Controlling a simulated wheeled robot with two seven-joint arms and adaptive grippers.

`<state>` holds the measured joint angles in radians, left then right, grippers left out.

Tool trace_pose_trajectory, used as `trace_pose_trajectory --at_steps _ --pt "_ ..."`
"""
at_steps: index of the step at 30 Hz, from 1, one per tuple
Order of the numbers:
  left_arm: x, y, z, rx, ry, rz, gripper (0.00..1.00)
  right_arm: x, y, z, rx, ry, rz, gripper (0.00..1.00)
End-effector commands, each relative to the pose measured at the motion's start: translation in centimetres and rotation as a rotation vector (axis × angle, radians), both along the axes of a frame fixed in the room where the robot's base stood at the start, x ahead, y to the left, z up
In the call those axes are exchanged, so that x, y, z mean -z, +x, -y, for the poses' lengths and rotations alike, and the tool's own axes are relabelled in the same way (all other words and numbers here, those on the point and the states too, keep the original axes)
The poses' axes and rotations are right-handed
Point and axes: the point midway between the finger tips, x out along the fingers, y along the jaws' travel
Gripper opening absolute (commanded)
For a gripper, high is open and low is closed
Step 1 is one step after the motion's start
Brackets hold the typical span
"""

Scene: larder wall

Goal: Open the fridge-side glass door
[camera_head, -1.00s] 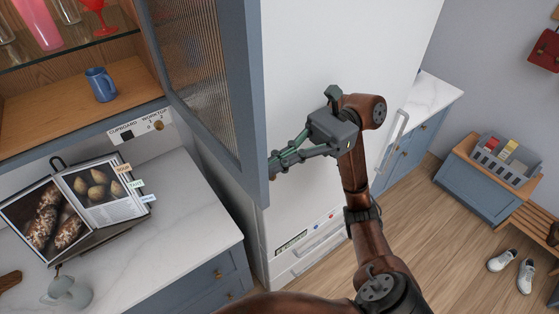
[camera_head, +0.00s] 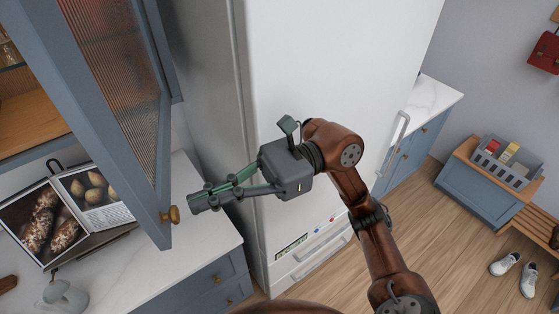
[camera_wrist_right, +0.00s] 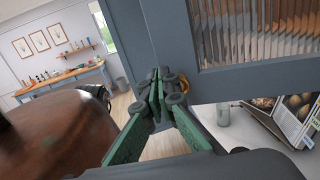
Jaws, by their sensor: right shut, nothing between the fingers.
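The blue-framed ribbed-glass door (camera_head: 118,92) of the wall cupboard stands partly open, its free edge towards me. Its brass knob (camera_head: 173,215) is low on the free edge, on the face towards my right gripper (camera_head: 193,203). This gripper is shut and empty, with its fingertips just right of the knob; whether they touch it is unclear. In the right wrist view the fingertips (camera_wrist_right: 163,88) are in front of the door's frame (camera_wrist_right: 235,82), and part of the knob (camera_wrist_right: 184,84) shows behind them. My left gripper is out of view.
The white fridge (camera_head: 310,75) stands right of the door. Below the door is a marble worktop (camera_head: 120,262) with an open cookbook (camera_head: 75,215) and a grey jug (camera_head: 62,296). Open floor lies at the right, beside a bench (camera_head: 480,185).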

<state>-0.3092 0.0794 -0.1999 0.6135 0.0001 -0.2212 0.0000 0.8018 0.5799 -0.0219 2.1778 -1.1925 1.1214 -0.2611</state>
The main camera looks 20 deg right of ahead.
Motion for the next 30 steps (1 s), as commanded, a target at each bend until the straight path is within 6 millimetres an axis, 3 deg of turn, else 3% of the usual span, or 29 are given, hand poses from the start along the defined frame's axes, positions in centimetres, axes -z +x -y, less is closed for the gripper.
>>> trace_pose_trajectory --at_steps 8,14,21,30 --pt "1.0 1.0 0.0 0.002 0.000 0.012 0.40 0.3 0.0 1.7 -0.003 -0.001 -0.001 0.00" --pt "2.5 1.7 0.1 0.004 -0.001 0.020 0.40 0.4 -0.3 5.8 -0.008 -0.001 0.000 0.00" --pt "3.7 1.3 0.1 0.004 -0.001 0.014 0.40 0.3 -0.8 10.8 -0.009 0.000 -0.001 0.00" --pt "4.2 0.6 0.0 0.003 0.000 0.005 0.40 0.0 -1.2 13.5 -0.012 0.000 0.000 0.00"
